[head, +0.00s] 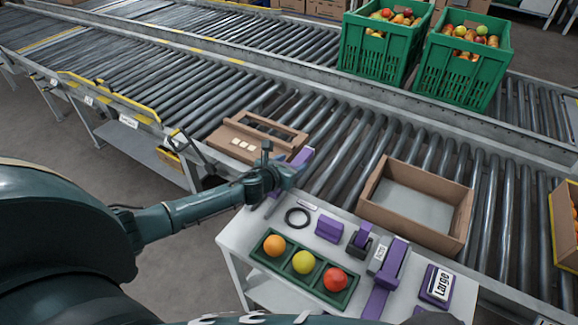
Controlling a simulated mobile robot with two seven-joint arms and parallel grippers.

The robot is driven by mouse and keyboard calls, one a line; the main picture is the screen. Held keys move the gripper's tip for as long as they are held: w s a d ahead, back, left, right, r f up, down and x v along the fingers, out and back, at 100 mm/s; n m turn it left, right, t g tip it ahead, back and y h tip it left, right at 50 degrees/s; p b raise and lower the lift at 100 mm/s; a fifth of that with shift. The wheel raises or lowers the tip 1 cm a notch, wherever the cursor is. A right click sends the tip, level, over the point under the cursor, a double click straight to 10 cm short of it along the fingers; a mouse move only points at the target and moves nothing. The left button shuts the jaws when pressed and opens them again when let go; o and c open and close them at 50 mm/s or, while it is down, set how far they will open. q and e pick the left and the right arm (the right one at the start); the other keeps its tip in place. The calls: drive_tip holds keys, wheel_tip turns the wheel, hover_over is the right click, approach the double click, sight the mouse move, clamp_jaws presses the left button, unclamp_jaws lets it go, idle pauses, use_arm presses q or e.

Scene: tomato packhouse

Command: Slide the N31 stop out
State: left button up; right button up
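My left arm reaches in from the left, and its gripper (288,176) is at the near edge of the roller conveyor, above the back left corner of the white side table. No N31 label is readable, so I cannot tell whether this piece is the N31 stop. My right gripper is out of view.
The white table (236,238) bears a green tray (311,297) of three fruits, a black ring (297,217), purple devices and a "Large" label (441,284). An empty cardboard box (386,208) sits on the rollers. Green crates (462,74) of fruit stand behind.

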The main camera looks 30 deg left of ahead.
use_arm(q)
drive_tip(key=shift+o, duration=1)
drive_tip(key=shift+s, duration=0.15)
drive_tip(key=shift+f, duration=0.1)
drive_tip(key=shift+s+a+r, duration=0.1)
drive_tip(key=shift+s+r, duration=0.1)
drive_tip(key=shift+s, duration=0.3)
drive_tip(key=p+v, duration=0.2)
drive_tip(key=v, duration=0.9)
drive_tip(key=shift+w+p, duration=0.1)
drive_tip(key=shift+p, duration=0.3)
drive_tip(key=shift+s+r, duration=0.3)
drive_tip(key=shift+s, duration=0.25)
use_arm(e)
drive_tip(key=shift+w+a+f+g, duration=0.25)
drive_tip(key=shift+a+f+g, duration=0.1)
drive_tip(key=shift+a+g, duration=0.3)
